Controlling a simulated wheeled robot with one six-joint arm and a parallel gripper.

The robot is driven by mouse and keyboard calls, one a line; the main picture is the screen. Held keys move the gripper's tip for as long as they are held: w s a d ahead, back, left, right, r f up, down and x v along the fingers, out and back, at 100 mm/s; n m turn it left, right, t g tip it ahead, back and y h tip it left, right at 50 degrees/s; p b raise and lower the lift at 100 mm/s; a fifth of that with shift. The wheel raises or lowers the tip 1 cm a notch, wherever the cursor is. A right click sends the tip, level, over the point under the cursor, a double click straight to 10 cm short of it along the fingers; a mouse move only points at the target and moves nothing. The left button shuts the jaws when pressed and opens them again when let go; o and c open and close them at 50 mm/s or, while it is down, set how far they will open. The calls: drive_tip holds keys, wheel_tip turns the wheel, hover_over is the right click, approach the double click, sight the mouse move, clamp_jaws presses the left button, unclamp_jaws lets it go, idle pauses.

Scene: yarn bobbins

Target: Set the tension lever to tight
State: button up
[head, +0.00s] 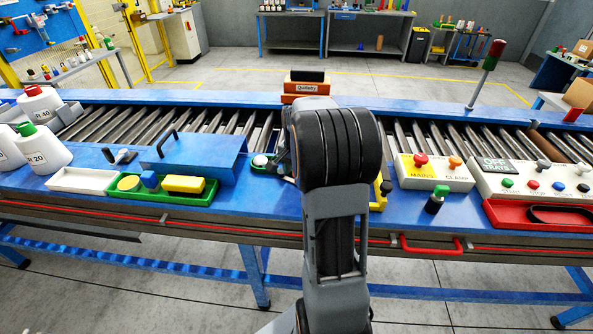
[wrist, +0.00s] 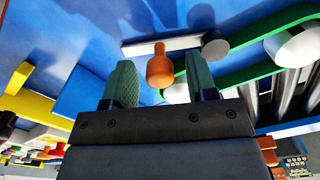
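In the wrist view my gripper (wrist: 162,60) is open, its two green ridged fingers apart. An orange knob (wrist: 160,72) shows between them, closer to the right finger, with a visible gap to the left one. I cannot tell whether it touches the right finger. Just beyond the knob lies a pale bar (wrist: 180,44) on the blue surface, with a round grey disc (wrist: 215,46) at its right end; this looks like the tension lever. No label or tight mark is readable. In the head view my arm hides the lever and most of my gripper.
A green tray (wrist: 265,32) with round white pieces borders the lever in the wrist view. In the head view a blue cover (head: 195,157) and a green tray (head: 150,196) stand left of my arm, and a button panel (head: 435,174) stands right.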

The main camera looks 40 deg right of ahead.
wheel_tip(320, 180, up, 14)
drive_tip(key=b, duration=0.1)
idle(0.7)
drive_tip(key=shift+f, duration=0.15)
